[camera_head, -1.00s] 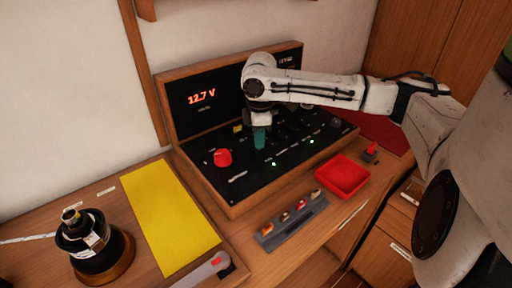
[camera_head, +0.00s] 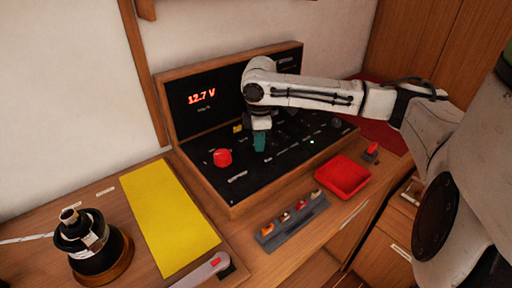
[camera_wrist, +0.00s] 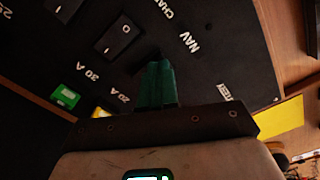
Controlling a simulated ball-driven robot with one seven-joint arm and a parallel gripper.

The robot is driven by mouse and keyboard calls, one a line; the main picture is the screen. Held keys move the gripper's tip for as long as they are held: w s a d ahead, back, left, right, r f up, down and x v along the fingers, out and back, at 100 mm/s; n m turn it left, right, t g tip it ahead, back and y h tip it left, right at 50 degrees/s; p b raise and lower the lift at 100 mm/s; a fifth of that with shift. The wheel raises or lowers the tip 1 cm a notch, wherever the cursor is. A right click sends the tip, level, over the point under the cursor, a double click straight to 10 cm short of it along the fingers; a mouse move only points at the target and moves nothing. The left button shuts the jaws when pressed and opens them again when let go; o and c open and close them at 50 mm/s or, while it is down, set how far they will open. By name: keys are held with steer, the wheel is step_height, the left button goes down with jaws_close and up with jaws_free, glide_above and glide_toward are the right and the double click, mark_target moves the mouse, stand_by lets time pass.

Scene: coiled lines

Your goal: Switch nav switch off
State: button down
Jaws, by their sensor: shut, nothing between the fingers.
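The black switch panel (camera_head: 205,150) stands in a wooden frame at the back of the desk. My gripper (camera_head: 260,146) points down at it, fingers shut and empty, between the red knob and the far row of controls. In the wrist view its teal fingertips (camera_wrist: 157,75) sit just beside the NAV label (camera_wrist: 195,42), between it and the 20 A label (camera_wrist: 118,97). The nav switch appears hidden behind the fingertips, so its position cannot be seen. A neighbouring black rocker switch (camera_wrist: 117,38) is in plain view. I cannot tell whether the fingertips touch the panel.
A red knob (camera_head: 222,157) stands left of my gripper. A lit 12.7 V display (camera_head: 201,97) is on the upright panel. In front lie a red tray (camera_head: 343,177), a grey fuse strip (camera_head: 292,222) and a yellow sheet (camera_head: 170,220).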

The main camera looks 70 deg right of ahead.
step_height(320, 180, up, 7)
steer(key=p, duration=0.6)
steer(key=shift+p, duration=0.35)
stand_by(0.6)
